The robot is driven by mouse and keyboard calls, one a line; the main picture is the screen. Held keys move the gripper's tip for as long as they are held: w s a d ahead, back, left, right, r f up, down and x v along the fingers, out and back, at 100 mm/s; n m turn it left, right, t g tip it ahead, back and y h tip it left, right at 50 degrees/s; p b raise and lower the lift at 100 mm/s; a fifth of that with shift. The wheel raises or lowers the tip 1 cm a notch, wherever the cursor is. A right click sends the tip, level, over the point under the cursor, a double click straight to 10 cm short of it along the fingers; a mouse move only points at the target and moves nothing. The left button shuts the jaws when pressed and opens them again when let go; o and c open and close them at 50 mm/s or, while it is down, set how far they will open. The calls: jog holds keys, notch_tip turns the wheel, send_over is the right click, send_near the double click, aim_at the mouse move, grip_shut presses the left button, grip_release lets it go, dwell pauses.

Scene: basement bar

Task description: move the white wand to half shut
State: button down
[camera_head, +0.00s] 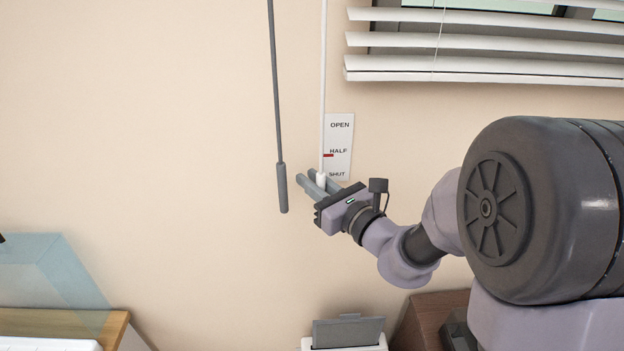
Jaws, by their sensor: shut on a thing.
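The white wand (323,90) hangs down from the top of the view in front of a beige wall, and its thicker white end (321,180) is low beside the word SHUT. A white label strip (341,138) behind it reads OPEN, HALF and SHUT from top to bottom. A small red mark (328,155) shows at the strip's left edge, just below the word HALF. My gripper (306,176) reaches in from the right and is shut on the wand's end, with its grey fingers on either side. The fingers partly hide the tip.
A grey wand (277,110) with a thicker grip hangs close left of my fingertips. White blinds (480,45) with tilted slats cover a window at upper right. Below stand a grey-and-white object (347,333) and a brown cabinet (425,320). The wall at left is clear.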

notch_tip(320, 180, down, 3)
jog(key=shift+f+b, duration=0.2)
jog(key=shift+b, duration=0.6)
jog(key=c, duration=1.3)
grip_release()
jog(key=shift+c, duration=0.2)
jog(key=b+v, duration=1)
jog(key=v, duration=0.7)
jog(key=shift+s, duration=0.2)
